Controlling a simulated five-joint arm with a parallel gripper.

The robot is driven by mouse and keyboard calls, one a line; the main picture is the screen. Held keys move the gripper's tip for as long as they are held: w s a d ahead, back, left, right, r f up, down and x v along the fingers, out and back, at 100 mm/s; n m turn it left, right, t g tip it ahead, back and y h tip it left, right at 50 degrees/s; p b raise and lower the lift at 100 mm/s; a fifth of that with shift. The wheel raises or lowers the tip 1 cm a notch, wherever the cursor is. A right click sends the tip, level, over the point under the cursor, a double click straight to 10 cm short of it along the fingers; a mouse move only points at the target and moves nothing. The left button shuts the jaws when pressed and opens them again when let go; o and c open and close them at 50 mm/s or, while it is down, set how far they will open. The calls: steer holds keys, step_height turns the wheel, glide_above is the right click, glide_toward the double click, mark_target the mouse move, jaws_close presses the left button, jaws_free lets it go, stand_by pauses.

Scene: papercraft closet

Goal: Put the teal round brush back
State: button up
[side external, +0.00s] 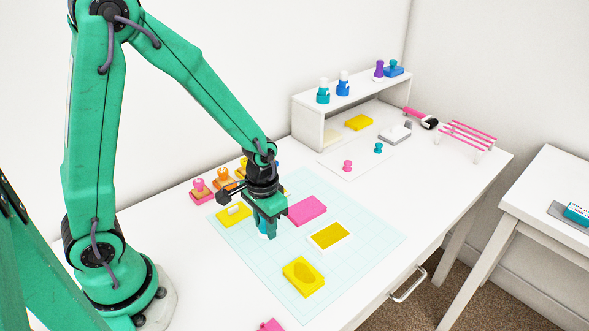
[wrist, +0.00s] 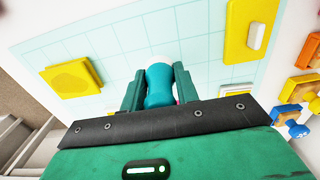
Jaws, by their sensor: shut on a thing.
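My gripper (side external: 268,228) is over the light blue gridded mat, pointing down. In the wrist view its two green fingers (wrist: 160,88) are shut on the teal round brush (wrist: 159,75), whose rounded teal top shows between them. In the side view most of the brush is hidden by the fingers; only a little teal and white shows low at their left. I cannot tell whether it touches the mat. A similar teal and white piece (side external: 323,92) and a blue and white one (side external: 343,84) stand upright on the white shelf (side external: 308,128) at the back.
Near my gripper on the mat (side external: 365,235) lie a pink pad (side external: 307,210), a yellow-centred white card (side external: 330,236), a yellow block (side external: 304,285) and a yellow pad (side external: 232,217) bearing a white piece. Stamps (side external: 200,188) line the back left.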

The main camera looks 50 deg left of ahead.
steer(key=shift+f, duration=0.95)
steer(key=shift+f, duration=0.1)
steer(key=o, duration=0.9)
steer(key=shift+o, duration=0.2)
steer(key=shift+r, duration=6.15)
